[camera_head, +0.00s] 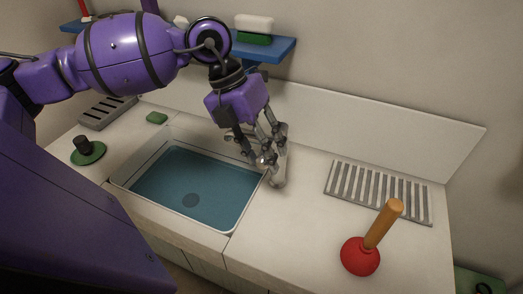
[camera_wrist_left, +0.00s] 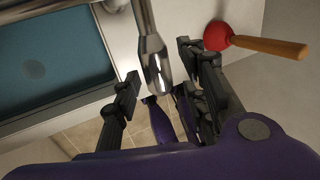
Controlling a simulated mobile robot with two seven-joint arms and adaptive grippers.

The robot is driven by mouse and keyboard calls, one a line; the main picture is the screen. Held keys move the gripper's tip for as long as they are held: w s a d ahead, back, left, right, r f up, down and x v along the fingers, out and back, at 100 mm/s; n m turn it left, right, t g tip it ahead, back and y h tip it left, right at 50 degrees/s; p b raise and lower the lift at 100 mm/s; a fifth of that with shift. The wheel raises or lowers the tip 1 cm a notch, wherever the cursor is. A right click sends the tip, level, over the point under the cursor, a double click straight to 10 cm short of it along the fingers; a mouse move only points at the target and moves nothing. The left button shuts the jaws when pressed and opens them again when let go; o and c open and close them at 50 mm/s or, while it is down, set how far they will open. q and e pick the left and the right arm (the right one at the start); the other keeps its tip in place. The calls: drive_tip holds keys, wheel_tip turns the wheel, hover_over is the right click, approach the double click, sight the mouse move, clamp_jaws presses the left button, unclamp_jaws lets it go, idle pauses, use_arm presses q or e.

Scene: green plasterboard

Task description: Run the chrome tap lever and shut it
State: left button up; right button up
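The chrome tap (camera_head: 279,180) stands at the right edge of the sink, mostly hidden behind my left fingers in the head view. In the left wrist view a chrome tap part (camera_wrist_left: 155,65) with a thick rounded end reaches down between my fingers; I cannot tell whether it is the lever or the spout. My left gripper (camera_head: 270,158) is at the tap. In the wrist view its dark fingers (camera_wrist_left: 157,72) are apart, one on each side of the chrome, with gaps visible. My right gripper is not in view.
The sink (camera_head: 222,222) has a blue-teal inside with a dark round drain. A red plunger (camera_head: 360,257) with a wooden handle and a grey slatted rack (camera_head: 378,190) stand right of it. A blue shelf (camera_head: 268,50) is on the wall behind. The counter between sink and plunger is clear.

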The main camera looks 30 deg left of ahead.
use_arm(q)
drive_tip(key=v, duration=1.2)
drive_tip(key=shift+s+d, duration=0.1)
idle(0.4)
